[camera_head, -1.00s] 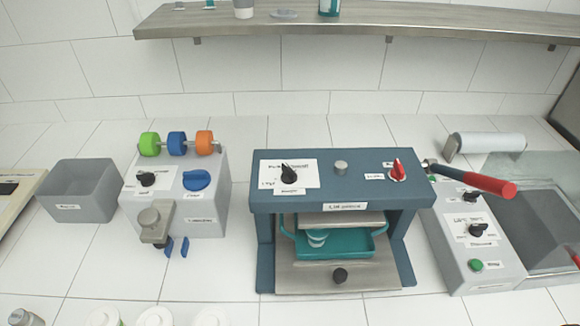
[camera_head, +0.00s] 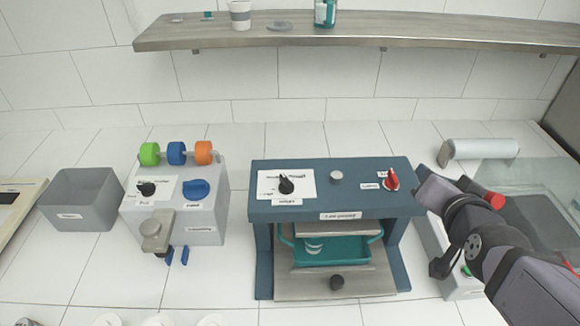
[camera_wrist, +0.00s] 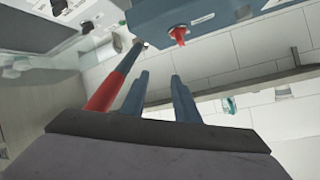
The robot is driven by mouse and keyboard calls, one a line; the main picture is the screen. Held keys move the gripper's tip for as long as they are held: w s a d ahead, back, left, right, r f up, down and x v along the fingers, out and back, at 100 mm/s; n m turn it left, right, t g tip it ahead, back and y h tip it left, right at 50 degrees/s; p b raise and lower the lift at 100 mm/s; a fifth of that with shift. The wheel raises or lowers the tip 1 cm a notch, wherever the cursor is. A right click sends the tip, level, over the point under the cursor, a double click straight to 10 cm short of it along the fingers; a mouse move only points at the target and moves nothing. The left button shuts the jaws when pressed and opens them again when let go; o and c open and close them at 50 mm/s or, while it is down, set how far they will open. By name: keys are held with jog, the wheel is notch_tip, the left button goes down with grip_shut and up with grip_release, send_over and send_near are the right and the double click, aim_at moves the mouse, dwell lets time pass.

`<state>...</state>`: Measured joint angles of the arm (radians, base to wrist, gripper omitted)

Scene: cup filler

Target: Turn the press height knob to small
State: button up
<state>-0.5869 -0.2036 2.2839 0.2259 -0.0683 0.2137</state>
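The cup press is a blue frame (camera_head: 337,170) in the middle of the head view. Its black height knob (camera_head: 286,184) sits on a white label plate at the left of the top, pointing roughly up and slightly left. The scale words around it are too small to read surely. My gripper (camera_head: 424,183) is at the press's right end, well right of the height knob. In the wrist view my gripper (camera_wrist: 160,85) shows two blue fingers apart with nothing between them. A red knob (camera_wrist: 178,34) lies beyond the fingertips; the height knob is not clearly visible there.
A hammer with a red handle (camera_wrist: 106,92) lies beside the left finger, partly hidden by my arm in the head view. The red knob (camera_head: 390,180) is near my gripper. A machine with coloured rollers (camera_head: 177,153) stands left. A shelf (camera_head: 350,32) runs above.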

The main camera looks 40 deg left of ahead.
jog(key=a+r+t+y, duration=0.1)
jog(key=a+r+y, duration=0.2)
jog(key=a+r, duration=0.45)
jog(key=n+g+y, duration=0.4)
jog(key=n+y, duration=0.3)
jog(key=n, duration=0.3)
send_over(292, 187)
jog(key=w+d, duration=0.2)
jog(key=w, duration=0.3)
jog(key=f, duration=0.8)
jog(key=shift+s+d+f, duration=0.15)
jog(key=shift+d+f, duration=0.05)
jog(key=shift+f, duration=0.15)
jog(key=s+f+n+g, duration=0.1)
jog(key=f, duration=0.1)
jog(key=s+a+f+n+g, duration=0.1)
jog(key=s+f, duration=0.1)
jog(key=s+f+n+g, duration=0.1)
jog(key=s+f, duration=0.1)
jog(key=shift+a+f+b, duration=0.15)
jog(key=shift+a+b, duration=0.05)
jog(key=shift+b, duration=0.1)
jog(key=shift+w+a+p, duration=0.2)
jog(key=shift+a+p, duration=0.2)
jog(key=shift+a, duration=0.25)
jog(key=shift+p+x, duration=1.25)
jog(key=shift+x, duration=1.75)
grip_shut()
